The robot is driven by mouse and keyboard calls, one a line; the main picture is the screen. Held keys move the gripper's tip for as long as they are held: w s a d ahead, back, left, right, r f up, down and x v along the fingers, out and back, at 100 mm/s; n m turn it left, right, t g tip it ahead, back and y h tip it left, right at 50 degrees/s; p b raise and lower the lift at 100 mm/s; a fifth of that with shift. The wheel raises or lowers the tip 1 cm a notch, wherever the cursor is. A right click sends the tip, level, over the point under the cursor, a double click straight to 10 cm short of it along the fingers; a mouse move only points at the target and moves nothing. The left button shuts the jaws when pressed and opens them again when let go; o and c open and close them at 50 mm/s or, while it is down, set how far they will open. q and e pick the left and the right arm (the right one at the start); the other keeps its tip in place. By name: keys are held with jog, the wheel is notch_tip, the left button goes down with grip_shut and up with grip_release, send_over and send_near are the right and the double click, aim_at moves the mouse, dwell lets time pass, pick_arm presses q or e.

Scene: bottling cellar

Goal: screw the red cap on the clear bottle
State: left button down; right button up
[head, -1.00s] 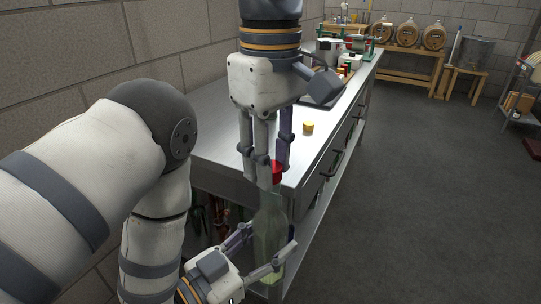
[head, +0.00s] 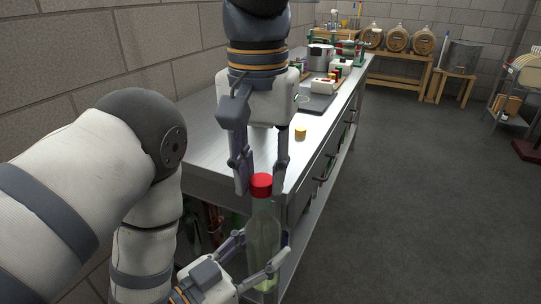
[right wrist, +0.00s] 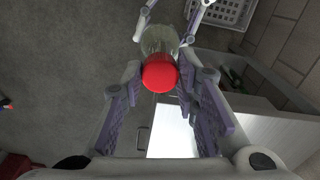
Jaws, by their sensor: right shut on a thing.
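The clear bottle (head: 263,232), greenish and upright, is in front of the bench's near end in the head view. My left gripper (head: 258,263) is low, its fingers on both sides of the bottle, shut on it. The red cap (head: 261,185) sits at the top of the bottle's neck; whether its thread is engaged cannot be seen. My right gripper (head: 260,187) points down from above, shut on the cap. The right wrist view shows the cap (right wrist: 160,72) between the fingers, with the bottle (right wrist: 160,38) beyond it.
The steel bench (head: 205,140) runs away behind the grippers. A yellow cap (head: 300,133) lies on it, with a dark tray (head: 318,102) and several items farther back. Barrels (head: 397,40) stand at the far wall.

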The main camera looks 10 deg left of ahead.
jog(key=shift+m, duration=0.3)
jog(key=o, duration=0.7)
jog(key=shift+r, duration=2.35)
jog(key=shift+c, duration=0.5)
